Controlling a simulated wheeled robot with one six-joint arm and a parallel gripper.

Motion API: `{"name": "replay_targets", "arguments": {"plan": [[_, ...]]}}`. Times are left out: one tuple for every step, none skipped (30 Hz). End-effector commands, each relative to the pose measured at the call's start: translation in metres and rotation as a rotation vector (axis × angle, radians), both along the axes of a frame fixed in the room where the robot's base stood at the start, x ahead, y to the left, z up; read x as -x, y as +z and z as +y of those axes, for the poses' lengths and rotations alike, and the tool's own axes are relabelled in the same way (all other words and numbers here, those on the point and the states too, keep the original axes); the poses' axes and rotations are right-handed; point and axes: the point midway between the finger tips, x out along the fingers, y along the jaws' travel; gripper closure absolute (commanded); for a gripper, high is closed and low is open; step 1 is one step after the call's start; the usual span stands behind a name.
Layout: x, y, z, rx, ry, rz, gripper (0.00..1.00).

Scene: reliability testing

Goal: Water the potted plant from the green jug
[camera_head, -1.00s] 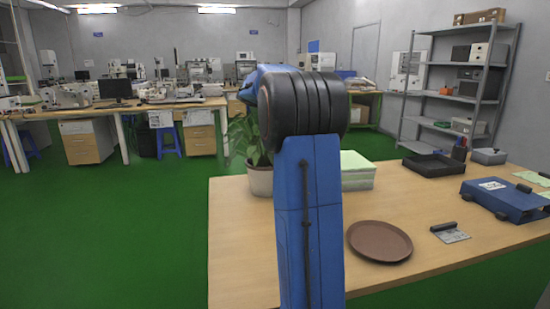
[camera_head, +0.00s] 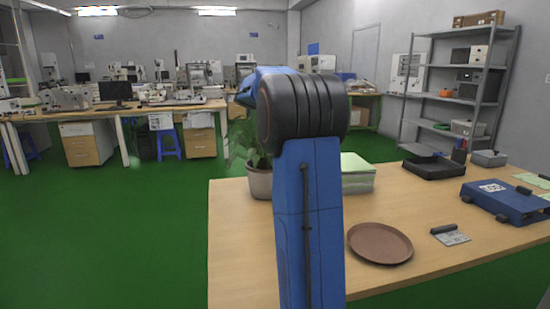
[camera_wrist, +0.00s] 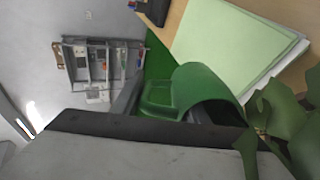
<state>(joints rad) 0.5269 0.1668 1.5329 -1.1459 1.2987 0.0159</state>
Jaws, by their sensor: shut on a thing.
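The green jug (camera_wrist: 195,88) shows in the wrist view, in my gripper (camera_wrist: 168,108). The gripper is shut on it; the dark finger and wrist parts cover its lower portion. The potted plant stands on the table's far left corner in the head view, in a pale pot (camera_head: 259,181). Its green leaves (camera_head: 242,142) are partly behind my arm. Leaves (camera_wrist: 288,118) also fill the right side of the wrist view, close beside the jug. My arm hides the gripper and jug in the head view. I cannot see any water.
A stack of pale green paper (camera_head: 357,173) lies right of the plant. A brown round plate (camera_head: 380,243), a black tray (camera_head: 433,167) and a blue device (camera_head: 503,199) are on the wooden table (camera_head: 240,250). The table's front middle is fairly clear.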

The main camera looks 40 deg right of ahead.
Motion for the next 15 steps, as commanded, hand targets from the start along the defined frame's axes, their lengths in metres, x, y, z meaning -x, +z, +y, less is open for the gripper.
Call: {"name": "replay_targets", "arguments": {"plan": [[-0.0006, 0.0008, -0.0001, 0.003, 0.0, 0.001, 0.98], [-0.0004, 0.0012, 0.0001, 0.004, 0.001, 0.001, 0.98], [-0.0007, 0.0017, 0.0, 0.006, 0.001, 0.001, 0.98], [-0.001, 0.0019, 0.0, 0.008, 0.001, 0.002, 0.98], [-0.0009, 0.0024, 0.0002, 0.009, 0.001, 0.002, 0.98], [-0.001, 0.0029, 0.0001, 0.011, 0.0, 0.002, 0.98], [-0.0013, 0.0031, 0.0001, 0.013, 0.001, 0.003, 0.98], [-0.0011, 0.0034, 0.0003, 0.014, 0.0, 0.003, 0.98], [-0.0012, 0.0037, 0.0003, 0.016, 0.0, 0.003, 0.98], [-0.0014, 0.0041, 0.0003, 0.017, 0.0, 0.004, 0.98], [-0.0014, 0.0045, 0.0005, 0.019, 0.0, 0.004, 0.98], [-0.0015, 0.005, 0.0006, 0.021, 0.0, 0.005, 0.98], [-0.0017, 0.0051, 0.0007, 0.022, 0.0, 0.005, 0.98], [-0.0016, 0.0053, 0.0009, 0.024, 0.0, 0.006, 0.98], [-0.0016, 0.0054, 0.001, 0.026, 0.0, 0.006, 0.98]]}}
